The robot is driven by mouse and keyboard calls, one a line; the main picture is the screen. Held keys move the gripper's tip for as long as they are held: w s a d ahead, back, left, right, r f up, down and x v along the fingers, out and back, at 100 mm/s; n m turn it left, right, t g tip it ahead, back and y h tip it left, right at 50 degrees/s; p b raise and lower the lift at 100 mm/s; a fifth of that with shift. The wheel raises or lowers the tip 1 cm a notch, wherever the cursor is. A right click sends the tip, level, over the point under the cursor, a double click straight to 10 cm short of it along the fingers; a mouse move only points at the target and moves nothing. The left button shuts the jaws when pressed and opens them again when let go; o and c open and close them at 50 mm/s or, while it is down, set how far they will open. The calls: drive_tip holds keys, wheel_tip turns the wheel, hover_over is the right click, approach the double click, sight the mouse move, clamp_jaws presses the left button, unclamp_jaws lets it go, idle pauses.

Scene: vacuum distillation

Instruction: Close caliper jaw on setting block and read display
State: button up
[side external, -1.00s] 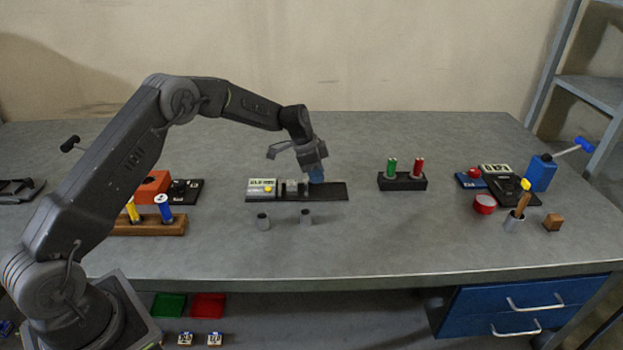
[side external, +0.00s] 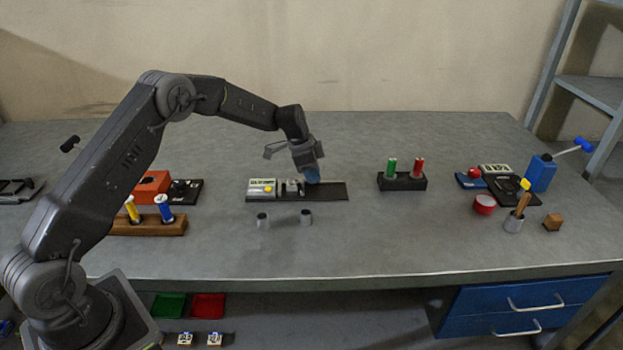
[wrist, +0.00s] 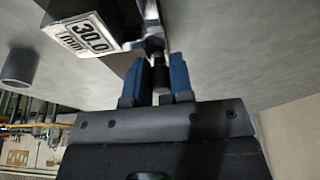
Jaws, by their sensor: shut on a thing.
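In the wrist view the display (wrist: 88,36) reads "30.0 mm". My gripper (side external: 313,178) is at the middle of the caliper, right of the display. Its blue fingers (wrist: 157,80) are shut on a dark knob (wrist: 159,76) between them. The setting block is not clearly distinguishable; I cannot tell whether the jaw touches it.
A black holder (side external: 402,182) with green and red pins is to the right. A wooden rack (side external: 150,226) with yellow and blue plugs is to the left.

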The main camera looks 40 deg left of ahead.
drive_tip(key=shift+s+a, duration=0.85)
idle(1.3)
drive_tip(key=o, duration=0.8)
drive_tip(key=shift+d, duration=0.1)
drive_tip(key=shift+w, duration=0.1)
drive_tip(key=shift+r, duration=3.5)
drive_tip(key=shift+r, duration=0.1)
